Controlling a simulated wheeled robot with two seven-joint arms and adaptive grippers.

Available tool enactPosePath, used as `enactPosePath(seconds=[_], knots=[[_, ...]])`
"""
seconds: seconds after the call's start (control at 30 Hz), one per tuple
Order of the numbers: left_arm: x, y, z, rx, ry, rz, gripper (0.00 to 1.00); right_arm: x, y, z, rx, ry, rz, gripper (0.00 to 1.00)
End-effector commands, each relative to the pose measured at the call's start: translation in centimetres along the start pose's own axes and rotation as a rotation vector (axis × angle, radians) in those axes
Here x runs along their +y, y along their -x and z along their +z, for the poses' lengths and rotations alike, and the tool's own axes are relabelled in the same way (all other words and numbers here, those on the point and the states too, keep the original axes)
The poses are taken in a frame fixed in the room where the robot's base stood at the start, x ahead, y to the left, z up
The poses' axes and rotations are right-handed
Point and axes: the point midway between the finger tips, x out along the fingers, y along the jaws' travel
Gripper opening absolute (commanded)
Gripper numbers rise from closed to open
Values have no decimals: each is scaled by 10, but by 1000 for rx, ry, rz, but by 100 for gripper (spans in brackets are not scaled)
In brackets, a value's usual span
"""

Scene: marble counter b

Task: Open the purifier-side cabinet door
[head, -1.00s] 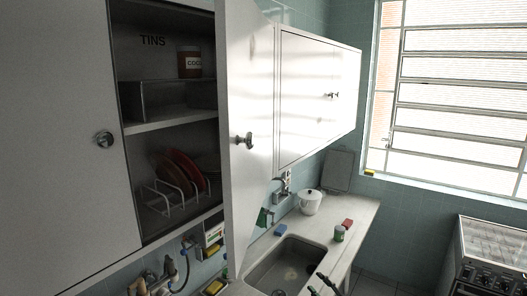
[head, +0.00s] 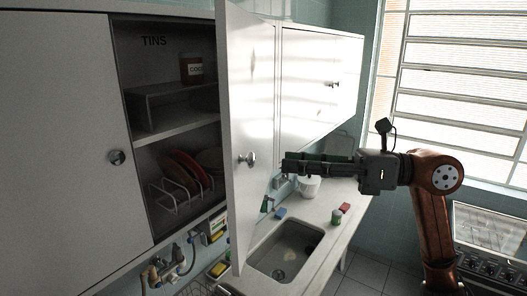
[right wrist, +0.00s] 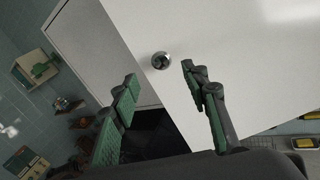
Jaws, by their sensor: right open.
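A white cabinet door (head: 252,80) stands swung out from the open middle compartment, with a round metal knob (head: 247,160) on its face. My right gripper (head: 285,166) reaches in from the right, its fingers pointing left at this knob. In the right wrist view the open green-padded fingers (right wrist: 160,76) point at the knob (right wrist: 161,61) on the white door (right wrist: 240,60). The knob lies just ahead of the gap between the fingertips, not gripped. I cannot tell which door is the purifier-side one. My left gripper is not in view.
The compartment holds a jar (head: 192,69) and plates in a rack (head: 178,187). Closed doors flank it on the left (head: 60,130) and right (head: 320,80). Below are a sink (head: 285,255), a white pot (head: 309,187) and a small can (head: 336,217).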

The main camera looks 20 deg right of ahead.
Motion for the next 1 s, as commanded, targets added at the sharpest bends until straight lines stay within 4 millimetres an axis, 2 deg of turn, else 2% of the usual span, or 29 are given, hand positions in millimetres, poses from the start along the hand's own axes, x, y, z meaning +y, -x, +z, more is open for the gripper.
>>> enactPosePath(seconds=[0.2, 0.43, 0.8, 1.0], knots=[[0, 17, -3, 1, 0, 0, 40, 1, -35, 2, -1, -4, 6, 42], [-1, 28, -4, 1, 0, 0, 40, 0, -63, 2, -2, -6, 5, 42], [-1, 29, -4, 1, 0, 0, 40, 0, -70, 0, -2, -6, 4, 42], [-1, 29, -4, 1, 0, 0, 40, 0, -70, 0, -2, -6, 4, 29]])
